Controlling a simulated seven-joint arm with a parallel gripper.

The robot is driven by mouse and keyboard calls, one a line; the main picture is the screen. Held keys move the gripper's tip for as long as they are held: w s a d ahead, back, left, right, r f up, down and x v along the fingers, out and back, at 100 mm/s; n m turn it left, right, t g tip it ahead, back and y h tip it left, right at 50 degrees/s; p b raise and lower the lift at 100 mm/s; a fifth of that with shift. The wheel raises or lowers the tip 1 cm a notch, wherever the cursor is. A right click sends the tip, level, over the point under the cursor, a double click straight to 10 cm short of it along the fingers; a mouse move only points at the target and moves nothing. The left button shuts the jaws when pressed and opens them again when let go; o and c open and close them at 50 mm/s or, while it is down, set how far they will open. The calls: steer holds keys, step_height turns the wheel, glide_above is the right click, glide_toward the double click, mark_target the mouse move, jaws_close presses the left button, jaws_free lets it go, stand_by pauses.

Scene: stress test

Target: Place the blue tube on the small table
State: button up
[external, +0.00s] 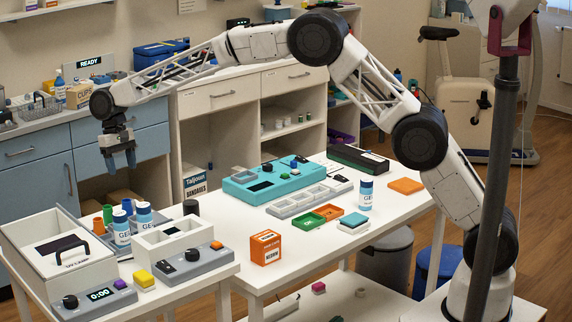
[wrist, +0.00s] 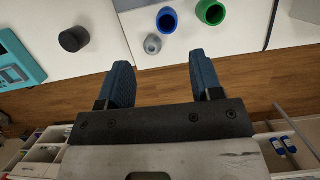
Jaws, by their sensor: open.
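The blue tube (wrist: 167,20) stands upright on a white table in the wrist view, its round open top facing me. A green tube (wrist: 210,12) is to its right. In the external view the blue tube (external: 127,206) is partly hidden behind white bottles. My gripper (external: 122,165) hangs above and behind the tubes, fingers pointing down. In the wrist view its fingers (wrist: 160,62) are apart with nothing held between them. The left white table (wrist: 243,35) is the smaller of two tables; the tubes stand on it.
A round grey object (wrist: 152,44) is close to the blue tube. Two white bottles (external: 121,230) stand near the tubes. A white box (external: 60,250) is at the left. A black cylinder (wrist: 74,39) and a teal device (external: 270,180) are on the larger table (external: 330,262).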

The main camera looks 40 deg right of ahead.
steer(key=s+d+r+t, duration=0.1)
steer(key=s+d+r, duration=0.4)
steer(key=d, duration=0.5)
steer(key=s+d+r, duration=0.3)
steer(key=d+r, duration=0.5)
steer(key=d, duration=0.2)
steer(key=s+d+r+t, duration=0.1)
steer(key=s+d+r, duration=0.2)
steer(key=s+d, duration=0.45)
steer(key=s+d+r+t, duration=0.1)
steer(key=s+d+r, duration=0.2)
steer(key=s+d, duration=0.45)
steer(key=s+d+f+t, duration=0.1)
steer(key=s+d, duration=1.3)
steer(key=s, duration=0.2)
steer(key=s+d+f, duration=0.3)
steer(key=s+f, duration=0.1)
steer(key=s, duration=0.4)
steer(key=s+d+f+t, duration=0.1)
steer(key=s+d+f, duration=0.2)
steer(key=s, duration=0.6)
steer(key=shift+s+d+f+t, duration=0.3)
steer(key=shift+d+f, duration=0.05)
steer(key=shift+d, duration=0.1)
